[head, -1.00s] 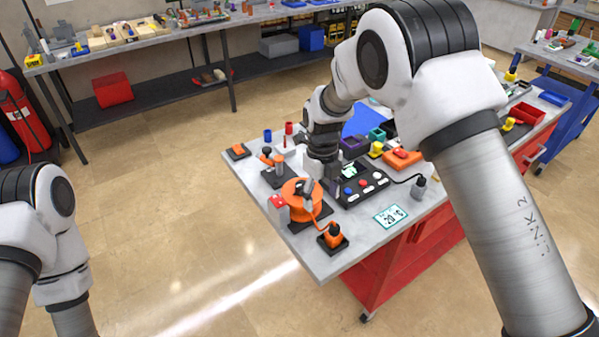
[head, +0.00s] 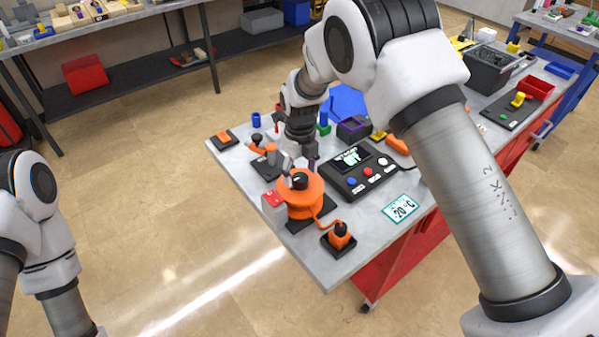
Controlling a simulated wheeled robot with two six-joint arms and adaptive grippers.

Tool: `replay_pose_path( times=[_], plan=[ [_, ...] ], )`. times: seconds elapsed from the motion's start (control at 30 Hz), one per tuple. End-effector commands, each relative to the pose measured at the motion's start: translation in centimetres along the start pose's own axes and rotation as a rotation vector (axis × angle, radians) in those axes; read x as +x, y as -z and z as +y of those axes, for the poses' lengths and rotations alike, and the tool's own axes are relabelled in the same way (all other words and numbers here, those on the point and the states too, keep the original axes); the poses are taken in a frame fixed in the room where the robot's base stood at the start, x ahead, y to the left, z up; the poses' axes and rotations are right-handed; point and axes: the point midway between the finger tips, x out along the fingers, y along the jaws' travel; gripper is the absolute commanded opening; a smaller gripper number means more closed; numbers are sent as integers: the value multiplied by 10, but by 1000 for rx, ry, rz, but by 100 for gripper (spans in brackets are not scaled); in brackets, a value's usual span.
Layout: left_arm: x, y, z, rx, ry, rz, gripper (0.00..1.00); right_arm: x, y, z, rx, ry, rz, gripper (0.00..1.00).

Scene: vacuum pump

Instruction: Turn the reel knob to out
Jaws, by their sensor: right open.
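The orange reel (head: 306,197) stands on a dark base near the front left corner of the grey table. Its black knob (head: 300,179) is on top, and I cannot read its marked position. My right gripper (head: 296,162) is open just behind and above the knob, pointing down. It looks empty; I cannot tell whether a finger touches the reel. My left arm shows at the left edge, but its gripper is out of view.
An orange plug on a black base (head: 339,237) is in front, joined by an orange cord. A black control panel (head: 358,172) is to the right, with a "-20 °C" card (head: 401,208) before it.

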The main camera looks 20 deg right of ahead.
Motion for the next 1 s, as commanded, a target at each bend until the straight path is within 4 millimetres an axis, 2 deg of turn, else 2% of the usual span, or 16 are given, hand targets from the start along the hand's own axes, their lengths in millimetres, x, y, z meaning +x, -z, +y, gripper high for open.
replay_pose_path(
  times=[0.03, 0.17, 0.37, 0.4, 0.57, 1.0],
  plan=[
    [-6, 0, 0, 0, 0, 0, 40, 5, 0, 0, 0, -1, 1, 68],
    [-8, 0, 0, 0, 0, 0, 40, 19, 0, 0, 0, 0, -1, 68],
    [-7, 0, 0, 0, 0, 0, 40, 21, 0, 0, 0, 0, -2, 68],
    [-7, 0, 0, 0, 0, 0, 40, 21, 0, 0, 0, 0, -2, 64],
    [-7, 0, 0, 0, 0, 0, 40, 21, 0, 0, 0, 0, -1, 8],
    [-6, 0, 0, 0, 0, 0, 40, 22, 0, 0, -38, 0, -1, 8]
  ],
)
